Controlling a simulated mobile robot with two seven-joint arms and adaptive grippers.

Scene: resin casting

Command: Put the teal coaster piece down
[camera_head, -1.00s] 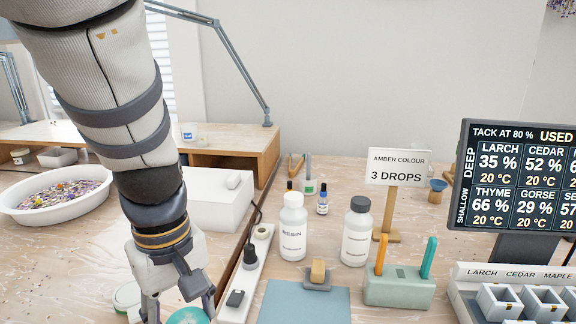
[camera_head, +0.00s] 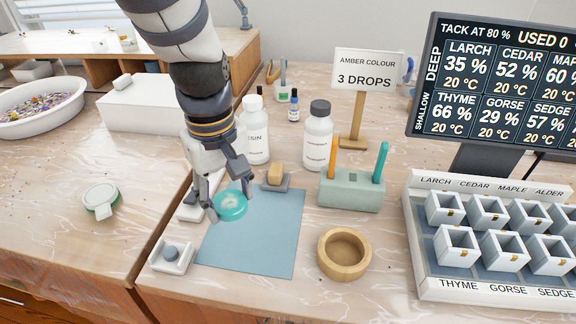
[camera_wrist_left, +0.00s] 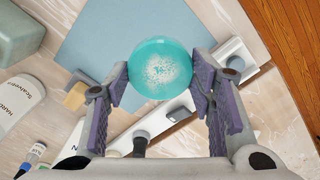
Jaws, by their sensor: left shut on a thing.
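The teal coaster piece (camera_head: 230,205) is round, with a pale speckled middle. My left gripper (camera_head: 228,196) is shut on it and holds it above the left part of the blue-grey mat (camera_head: 262,240). In the left wrist view the coaster piece (camera_wrist_left: 161,68) sits between the two fingertips of the left gripper (camera_wrist_left: 160,85), with the mat (camera_wrist_left: 120,30) beyond it. I cannot tell the exact height of the piece above the mat. My right gripper is not in view.
Bottles (camera_head: 317,138) and a yellow block on a grey base (camera_head: 276,176) stand behind the mat. A round wooden bowl (camera_head: 343,255) stands to its right, near the green tool holder (camera_head: 352,192). A power strip (camera_head: 188,212) runs along the left. Most of the mat is clear.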

